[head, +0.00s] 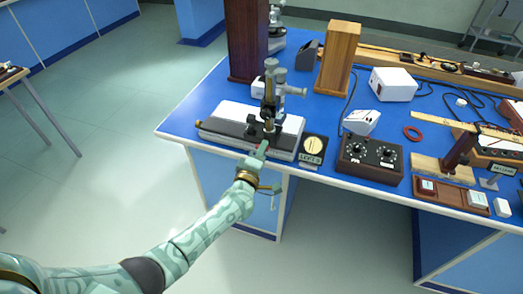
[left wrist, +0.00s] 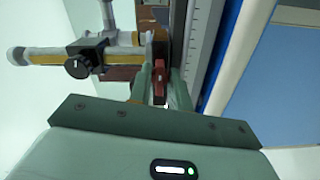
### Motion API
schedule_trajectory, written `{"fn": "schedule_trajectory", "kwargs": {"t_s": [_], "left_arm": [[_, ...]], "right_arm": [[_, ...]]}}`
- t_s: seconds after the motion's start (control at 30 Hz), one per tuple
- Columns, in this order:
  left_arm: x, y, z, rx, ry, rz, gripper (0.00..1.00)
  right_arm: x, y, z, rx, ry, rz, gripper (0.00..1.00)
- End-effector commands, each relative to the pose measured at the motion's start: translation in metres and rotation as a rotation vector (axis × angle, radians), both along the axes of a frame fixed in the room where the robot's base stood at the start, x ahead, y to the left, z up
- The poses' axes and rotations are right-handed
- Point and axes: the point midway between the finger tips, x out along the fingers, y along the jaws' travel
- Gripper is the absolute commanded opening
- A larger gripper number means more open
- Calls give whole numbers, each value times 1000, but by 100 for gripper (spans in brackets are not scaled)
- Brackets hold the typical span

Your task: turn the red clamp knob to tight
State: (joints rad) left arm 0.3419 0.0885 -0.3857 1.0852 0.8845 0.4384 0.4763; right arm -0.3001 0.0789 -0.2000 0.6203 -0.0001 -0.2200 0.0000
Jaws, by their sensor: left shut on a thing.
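The red clamp knob (left wrist: 159,80) shows in the left wrist view between the two fingers of my left gripper (left wrist: 160,88). The fingers are shut on the knob from both sides. In the head view my left gripper (head: 262,152) reaches the front of the microscope-like instrument (head: 270,100), which stands on a white and black base (head: 222,128). The knob is hidden there by the gripper. I cannot read any tight or loose mark. My right gripper is not in view.
A black knob (left wrist: 77,66) sits left of the fingers in the left wrist view. On the blue bench, a round dial (head: 314,145) and a two-dial box (head: 370,157) stand right of the instrument. A wooden block (head: 338,58) stands behind. The floor in front is clear.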

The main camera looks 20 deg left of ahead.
Motion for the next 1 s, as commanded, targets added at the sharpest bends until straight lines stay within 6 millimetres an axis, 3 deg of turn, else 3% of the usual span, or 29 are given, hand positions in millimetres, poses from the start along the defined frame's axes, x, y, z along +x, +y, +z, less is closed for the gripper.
{"fn": "schedule_trajectory", "kwargs": {"t_s": [0.37, 0.4, 0.47, 0.77, 0.87, 1.0], "left_arm": [[-1, 0, -3, 5, 5, -2, 0], [-1, 0, -3, 5, 5, -2, 31], [-1, 0, -3, 5, 5, -2, 41], [-3, 0, -1, 3, 2, -1, 41], [-12, 1, 0, 3, 3, 0, 41], [-42, 2, 2, 3, 3, 0, 41]], "right_arm": [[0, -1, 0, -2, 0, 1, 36], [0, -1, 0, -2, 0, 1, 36], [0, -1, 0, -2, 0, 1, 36], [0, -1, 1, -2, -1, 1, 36], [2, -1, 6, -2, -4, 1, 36], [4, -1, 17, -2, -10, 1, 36]]}}
